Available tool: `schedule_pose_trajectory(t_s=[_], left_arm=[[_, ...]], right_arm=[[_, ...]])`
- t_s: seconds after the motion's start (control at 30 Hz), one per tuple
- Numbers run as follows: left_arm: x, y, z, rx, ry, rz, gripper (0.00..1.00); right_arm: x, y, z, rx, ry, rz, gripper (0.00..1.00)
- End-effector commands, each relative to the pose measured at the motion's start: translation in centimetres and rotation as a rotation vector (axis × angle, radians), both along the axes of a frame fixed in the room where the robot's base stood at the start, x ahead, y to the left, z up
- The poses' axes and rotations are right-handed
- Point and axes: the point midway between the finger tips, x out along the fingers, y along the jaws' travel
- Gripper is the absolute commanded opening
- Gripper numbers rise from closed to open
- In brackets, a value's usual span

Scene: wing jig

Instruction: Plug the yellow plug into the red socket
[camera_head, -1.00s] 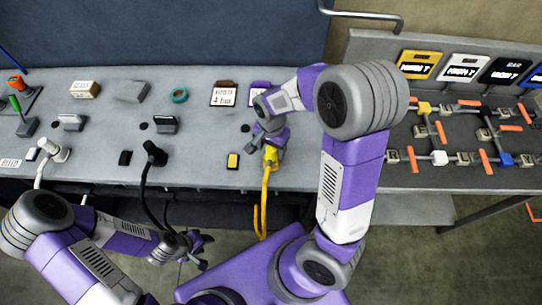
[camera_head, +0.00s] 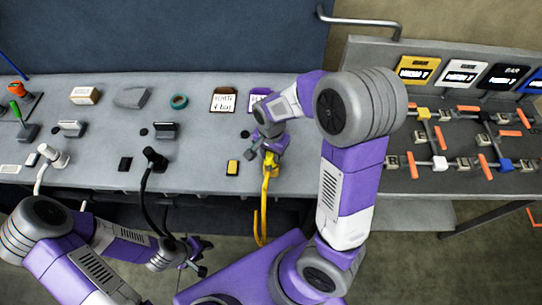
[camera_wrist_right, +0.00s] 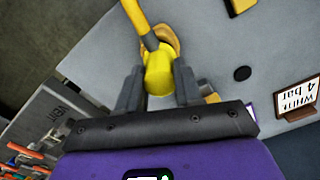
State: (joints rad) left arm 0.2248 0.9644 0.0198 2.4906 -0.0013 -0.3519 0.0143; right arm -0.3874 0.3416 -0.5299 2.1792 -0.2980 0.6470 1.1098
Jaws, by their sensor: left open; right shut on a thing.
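The yellow plug (camera_head: 270,161) is in my right gripper (camera_head: 266,150), near the table's front edge in the head view. In the right wrist view the plug (camera_wrist_right: 158,76) sits between the two dark fingers of the gripper (camera_wrist_right: 157,84), which is shut on it. Its yellow cable (camera_head: 264,205) hangs over the front edge. My left gripper (camera_head: 205,257) is open and empty, in front of the table and below its edge. I cannot make out a red socket in either view; my right arm hides part of the table.
A white plug (camera_head: 54,156) and a black plug (camera_head: 153,157) with cables stand left along the front. A small yellow-topped block (camera_head: 233,168) lies beside the yellow plug. Brown (camera_head: 224,99) and purple (camera_head: 259,96) signs stand behind.

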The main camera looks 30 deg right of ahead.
Motion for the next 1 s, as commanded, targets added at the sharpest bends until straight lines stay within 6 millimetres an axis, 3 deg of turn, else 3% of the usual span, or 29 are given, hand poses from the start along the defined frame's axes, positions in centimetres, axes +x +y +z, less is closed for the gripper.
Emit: schedule_pose_trajectory(t_s=[0.4,0.6,1.0], left_arm=[[0.0,0.0,1.7,0.0,0.0,0.0,0.43],[0.0,0.0,2.4,0.0,0.0,0.0,0.43],[0.0,0.0,4.4,0.0,0.0,0.0,0.43]], right_arm=[[0.1,0.0,8.0,0.002,-0.007,0.001,0.06],[0.1,0.0,9.9,0.001,-0.003,0.0,0.06],[0.0,0.0,12.0,0.0,-0.002,-0.001,0.06]])
